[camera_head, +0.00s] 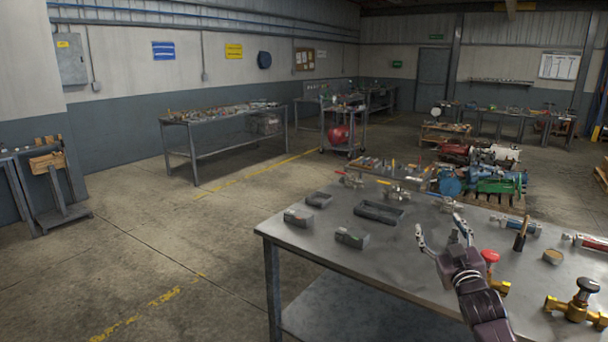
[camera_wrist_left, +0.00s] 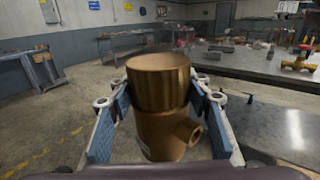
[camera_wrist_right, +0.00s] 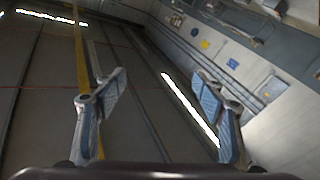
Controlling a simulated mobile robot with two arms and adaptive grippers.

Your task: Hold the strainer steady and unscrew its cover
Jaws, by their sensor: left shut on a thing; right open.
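The strainer (camera_wrist_left: 165,135) is a brass-coloured cylinder with a short side port at its lower right, seen in the left wrist view. Its cover (camera_wrist_left: 158,85), a wider round cap, sits on top of the body. My left gripper (camera_wrist_left: 160,108) is shut on the strainer, one blue-padded finger on each side, and holds it roughly upright. The left gripper and strainer are outside the head view. My right gripper (camera_head: 441,228) is open and empty above the metal table. In the right wrist view its spread fingers (camera_wrist_right: 158,85) have nothing between them.
The metal table (camera_head: 410,265) holds small grey bins (camera_head: 380,212), a red-handled valve (camera_head: 490,260), a brass valve (camera_head: 578,302) and several tools. Open floor lies left of the table. Pallets with pumps (camera_head: 490,180) stand behind it.

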